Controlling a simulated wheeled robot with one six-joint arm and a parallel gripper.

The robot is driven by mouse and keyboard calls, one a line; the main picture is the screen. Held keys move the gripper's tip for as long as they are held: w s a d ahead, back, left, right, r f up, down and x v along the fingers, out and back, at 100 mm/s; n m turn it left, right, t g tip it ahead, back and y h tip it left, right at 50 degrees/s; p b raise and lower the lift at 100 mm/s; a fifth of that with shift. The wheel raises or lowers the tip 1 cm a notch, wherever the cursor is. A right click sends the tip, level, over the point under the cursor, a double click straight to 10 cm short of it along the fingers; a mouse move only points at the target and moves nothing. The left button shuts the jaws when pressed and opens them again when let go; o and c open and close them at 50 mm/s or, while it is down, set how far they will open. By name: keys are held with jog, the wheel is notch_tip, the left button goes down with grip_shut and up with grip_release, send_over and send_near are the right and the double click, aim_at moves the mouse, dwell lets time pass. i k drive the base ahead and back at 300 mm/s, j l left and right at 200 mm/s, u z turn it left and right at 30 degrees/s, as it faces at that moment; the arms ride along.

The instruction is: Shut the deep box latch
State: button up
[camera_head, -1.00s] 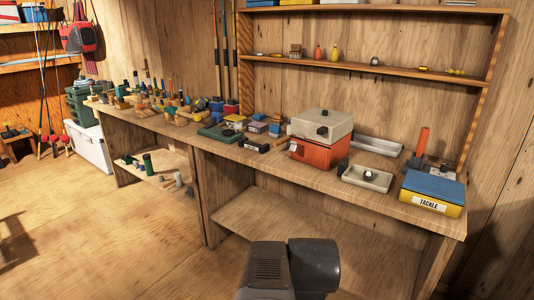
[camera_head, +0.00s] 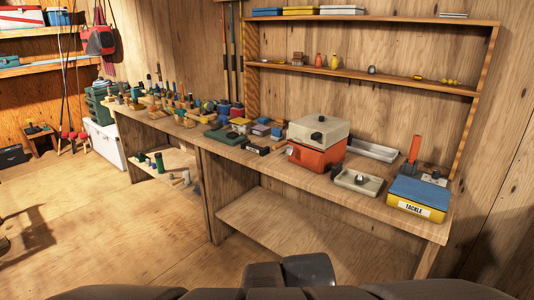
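The deep box, an orange box (camera_head: 318,158) with a beige lid (camera_head: 305,133), stands on the workbench right of the middle. The lid sits on top and has a dark handle (camera_head: 317,136). A small pale patch, perhaps the latch (camera_head: 291,151), shows at the front left of the orange body; its position is too small to tell. Dark parts of my own arm fill the bottom edge, well short of the bench. My gripper cannot be made out.
A beige tray (camera_head: 347,181) with a dark small item and a blue-and-yellow tackle box (camera_head: 418,206) stand right of the deep box. A metal tray (camera_head: 372,150) lies behind. Small tackle items crowd the bench's left. The floor in front (camera_head: 150,240) is clear.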

aim_at(290, 151)
jog(key=i+l+u, duration=0.2)
jog(key=i, duration=0.25)
jog(key=i+l+u, duration=0.25)
jog(key=i+l, duration=0.1)
jog(key=i, duration=0.1)
